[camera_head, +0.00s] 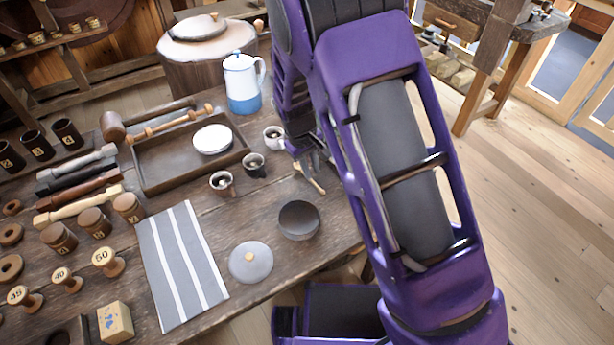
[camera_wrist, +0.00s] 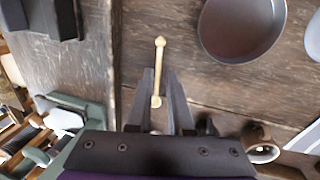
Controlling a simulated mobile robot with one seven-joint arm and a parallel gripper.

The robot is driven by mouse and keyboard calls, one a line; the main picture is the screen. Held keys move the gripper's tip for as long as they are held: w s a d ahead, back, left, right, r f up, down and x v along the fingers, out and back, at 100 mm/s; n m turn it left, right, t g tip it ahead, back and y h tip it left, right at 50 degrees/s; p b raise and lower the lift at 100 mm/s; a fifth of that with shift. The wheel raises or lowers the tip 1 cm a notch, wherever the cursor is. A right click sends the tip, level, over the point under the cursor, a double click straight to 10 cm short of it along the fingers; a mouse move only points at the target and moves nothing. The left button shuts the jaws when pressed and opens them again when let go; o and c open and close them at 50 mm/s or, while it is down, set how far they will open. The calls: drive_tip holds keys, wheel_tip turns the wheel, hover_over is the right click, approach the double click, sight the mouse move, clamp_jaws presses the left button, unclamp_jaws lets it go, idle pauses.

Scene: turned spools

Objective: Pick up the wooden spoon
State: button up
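The wooden spoon (camera_wrist: 159,60) is thin and pale. In the wrist view it runs lengthwise between the two fingers of my gripper (camera_wrist: 160,75), its knobbed end past the fingertips. The fingers are apart, with some space beside the spoon. In the head view the spoon (camera_head: 314,182) shows near the table's right edge, under my gripper (camera_head: 311,163). My arm hides part of the area, and I cannot tell how high the fingers are above the table.
A dark bowl (camera_head: 299,219) and a grey lid (camera_head: 251,262) stand in front. Small cups (camera_head: 255,165) and a brown tray (camera_head: 168,182) lie to the left. A blue-and-white pot (camera_head: 242,88) stands behind. The table's edge (camera_head: 330,262) is close on the right.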

sight(315, 185)
drive_tip(key=shift+w+d+f, duration=0.15)
drive_tip(key=shift+f, duration=0.8)
drive_tip(key=shift+w+d+f, duration=0.15)
drive_tip(key=shift+d+f, duration=0.05)
drive_tip(key=shift+f, duration=0.7)
drive_tip(key=shift+w+d+f, duration=0.15)
drive_tip(key=shift+f, duration=0.8)
clamp_jaws()
